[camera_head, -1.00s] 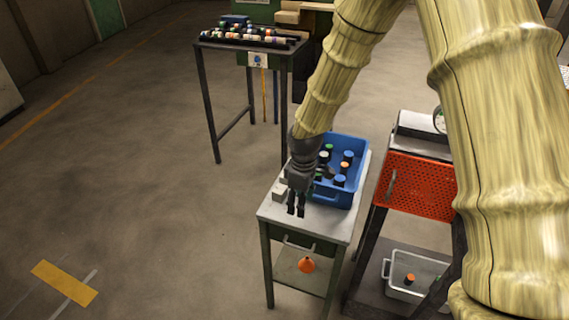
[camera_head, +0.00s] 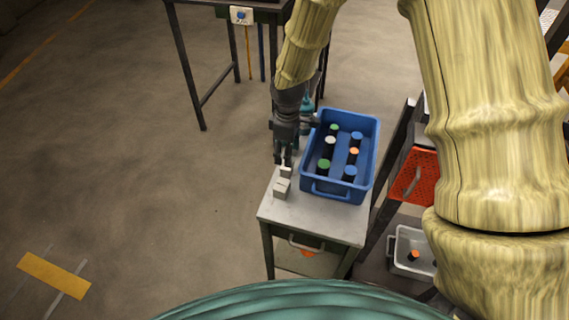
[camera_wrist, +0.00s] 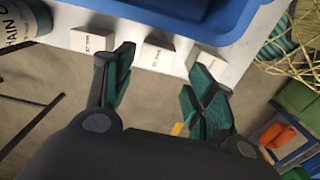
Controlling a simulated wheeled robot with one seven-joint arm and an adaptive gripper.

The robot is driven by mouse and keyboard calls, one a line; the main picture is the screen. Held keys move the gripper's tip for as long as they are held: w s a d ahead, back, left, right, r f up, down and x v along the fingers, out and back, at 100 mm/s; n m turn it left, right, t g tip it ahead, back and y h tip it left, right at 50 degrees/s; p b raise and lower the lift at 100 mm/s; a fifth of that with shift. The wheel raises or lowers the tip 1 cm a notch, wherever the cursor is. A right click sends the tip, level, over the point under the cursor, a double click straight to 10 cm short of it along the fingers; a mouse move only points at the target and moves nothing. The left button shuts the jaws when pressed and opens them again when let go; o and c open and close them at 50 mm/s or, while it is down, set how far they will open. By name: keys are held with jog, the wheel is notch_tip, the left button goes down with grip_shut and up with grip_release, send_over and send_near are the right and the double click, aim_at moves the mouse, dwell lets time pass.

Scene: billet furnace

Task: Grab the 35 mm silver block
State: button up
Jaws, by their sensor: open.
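Pale silver blocks stand in a row on the small table (camera_head: 320,218). In the wrist view there is a left block (camera_wrist: 92,40), a middle block (camera_wrist: 157,54) and a right block (camera_wrist: 207,62). The middle block's small label seems to read 35 mm, but it is hard to be sure. My gripper (camera_wrist: 162,62) is open and empty, its fingers apart with the middle block lying beyond and between the tips. In the head view my gripper (camera_head: 284,160) points down at the table's left edge, just behind the near block (camera_head: 282,188); it partly hides the others.
A blue bin (camera_head: 348,196) with several coloured-cap cylinders stands right beside the blocks. An orange perforated panel (camera_head: 415,178) and a grey bin (camera_head: 402,262) are at right. A dark bottle (camera_wrist: 22,18) shows at the wrist view's upper left. Floor left of the table is clear.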

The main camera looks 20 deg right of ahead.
jog(key=shift+s+d+f, duration=0.1)
jog(key=shift+s+f, duration=0.4)
jog(key=shift+w+f, duration=0.9)
jog(key=shift+f, duration=0.3)
jog(key=shift+s+f+p, duration=0.2)
jog(key=shift+s+p, duration=0.2)
jog(key=shift+p, duration=0.2)
jog(key=shift+f, duration=0.3)
jog(key=shift+w+f+p, duration=0.15)
jog(key=shift+f+p, duration=0.1)
jog(key=shift+f, duration=0.35)
jog(key=shift+w+f+p, duration=0.15)
jog(key=shift+f+p, duration=0.1)
jog(key=shift+f, duration=0.65)
jog(key=shift+s+f, duration=0.15)
jog(key=shift+f, duration=0.15)
jog(key=shift+f, duration=0.1)
